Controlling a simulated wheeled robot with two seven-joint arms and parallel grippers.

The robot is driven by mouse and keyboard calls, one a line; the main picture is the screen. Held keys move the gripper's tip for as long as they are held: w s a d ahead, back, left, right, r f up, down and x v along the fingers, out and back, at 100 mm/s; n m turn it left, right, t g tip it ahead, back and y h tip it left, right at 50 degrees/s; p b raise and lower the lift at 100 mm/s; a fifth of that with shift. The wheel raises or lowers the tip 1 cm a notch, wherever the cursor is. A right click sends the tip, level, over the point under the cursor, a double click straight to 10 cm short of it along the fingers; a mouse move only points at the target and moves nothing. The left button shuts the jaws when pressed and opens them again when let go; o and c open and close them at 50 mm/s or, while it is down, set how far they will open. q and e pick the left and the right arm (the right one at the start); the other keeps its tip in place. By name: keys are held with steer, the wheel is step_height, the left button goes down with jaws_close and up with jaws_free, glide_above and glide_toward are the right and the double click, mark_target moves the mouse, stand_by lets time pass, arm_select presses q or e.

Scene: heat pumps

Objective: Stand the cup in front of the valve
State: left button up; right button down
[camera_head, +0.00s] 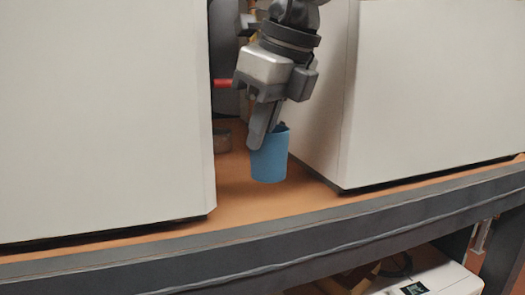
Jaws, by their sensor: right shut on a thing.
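A blue cup (269,160) is upright at the orange-brown work surface, in the gap between two large white units. I cannot tell whether its base touches the surface. My right gripper (270,130) comes down from above and is shut on the cup's rim, with one finger outside the near left wall. A red handle (222,84), which looks like part of the valve, sticks out behind and to the left of the gripper. The rest of the valve is hidden behind the gripper and the left unit. My left gripper is not in view.
A white unit (100,115) stands at the left and another white unit (430,85) at the right, close on both sides. A small dark round part (222,140) sits behind the cup. The strip of surface (262,208) before the cup is clear up to the grey front edge (270,250).

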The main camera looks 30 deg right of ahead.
mark_target(254, 176)
steer(key=shift+w+d+f, duration=0.1)
steer(key=shift+f, duration=0.85)
steer(key=shift+w+d+f, duration=0.1)
steer(key=shift+f, duration=0.85)
steer(key=shift+f, duration=0.15)
steer(key=c, duration=1.6)
jaws_free()
steer(key=shift+r, duration=0.3)
steer(key=v, duration=1.1)
steer(key=shift+s+r, duration=0.15)
steer(key=shift+r, duration=0.2)
